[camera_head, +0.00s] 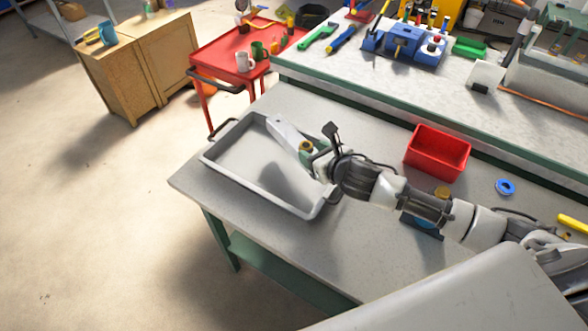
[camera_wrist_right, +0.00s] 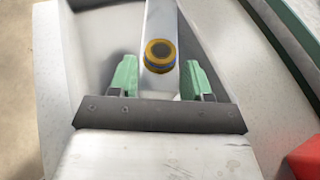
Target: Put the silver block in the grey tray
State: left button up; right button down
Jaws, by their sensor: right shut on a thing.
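The silver block (camera_head: 285,135) is a long pale bar. My right gripper (camera_head: 308,152) is shut on it, and it also shows between the green fingers in the right wrist view (camera_wrist_right: 161,85). A round yellow and dark piece shows on the bar near the fingers. The grey tray (camera_head: 248,196) is a wide shallow tray at the left end of the near table. The block and gripper are over its right-hand part; I cannot tell whether the block touches the tray. My left gripper is not in view.
A red bin (camera_head: 437,155) and a blue ring (camera_head: 506,187) are on the table to the right of the tray. A red cart (camera_head: 225,55) with mugs stands behind the tray. A second bench (camera_head: 400,75) with tools runs along the back. The tray's visible floor looks empty.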

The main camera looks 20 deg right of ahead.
jog(key=shift+w+a+f, duration=0.25)
jog(key=shift+a+f, duration=0.5)
jog(key=shift+f, duration=0.35)
jog(key=shift+w+a+f, duration=0.2)
jog(key=shift+a+f, duration=0.6)
jog(key=shift+f, duration=0.25)
jog(key=shift+w+a+f, duration=0.25)
jog(key=shift+a+f, duration=0.5)
jog(key=shift+f, duration=0.35)
jog(key=c, duration=0.9)
grip_release()
jog(key=shift+s+f, duration=0.1)
jog(key=shift+f, duration=0.15)
jog(key=o, duration=0.4)
jog(key=shift+r, duration=0.15)
jog(key=v, duration=1.2)
